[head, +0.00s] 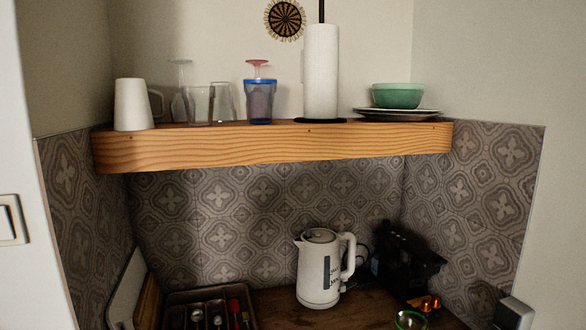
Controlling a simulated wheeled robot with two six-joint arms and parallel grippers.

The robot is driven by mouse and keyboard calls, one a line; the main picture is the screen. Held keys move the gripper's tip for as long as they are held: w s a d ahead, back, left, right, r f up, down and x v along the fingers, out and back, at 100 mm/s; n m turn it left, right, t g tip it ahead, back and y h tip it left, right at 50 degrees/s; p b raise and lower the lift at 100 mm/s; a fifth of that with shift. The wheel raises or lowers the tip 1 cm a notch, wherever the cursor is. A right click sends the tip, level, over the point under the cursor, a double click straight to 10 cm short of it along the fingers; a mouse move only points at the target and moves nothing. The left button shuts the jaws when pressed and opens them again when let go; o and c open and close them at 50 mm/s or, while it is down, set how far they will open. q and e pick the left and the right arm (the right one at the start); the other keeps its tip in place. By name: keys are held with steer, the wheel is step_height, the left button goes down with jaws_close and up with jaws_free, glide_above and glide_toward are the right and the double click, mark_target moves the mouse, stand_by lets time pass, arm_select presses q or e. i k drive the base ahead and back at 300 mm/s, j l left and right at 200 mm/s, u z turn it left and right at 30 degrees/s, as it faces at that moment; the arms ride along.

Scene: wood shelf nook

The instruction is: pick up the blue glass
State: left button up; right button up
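The blue glass (260,103) stands upright on the wooden shelf (270,148), near the shelf's front edge, in the head view. It has a bright blue rim and a see-through bluish body. A pink-topped stemmed glass (257,63) shows right behind and above it, partly hidden by it. Neither of my grippers is in view.
Clear glasses (198,105) and a white mug (133,105) stand left of the blue glass. A paper towel roll (321,72) stands close on its right. A green bowl (398,95) on plates is farther right. Below are a white kettle (319,270) and cutlery tray (210,295).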

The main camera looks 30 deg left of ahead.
mark_target(260, 93)
steer(key=u, duration=1.2)
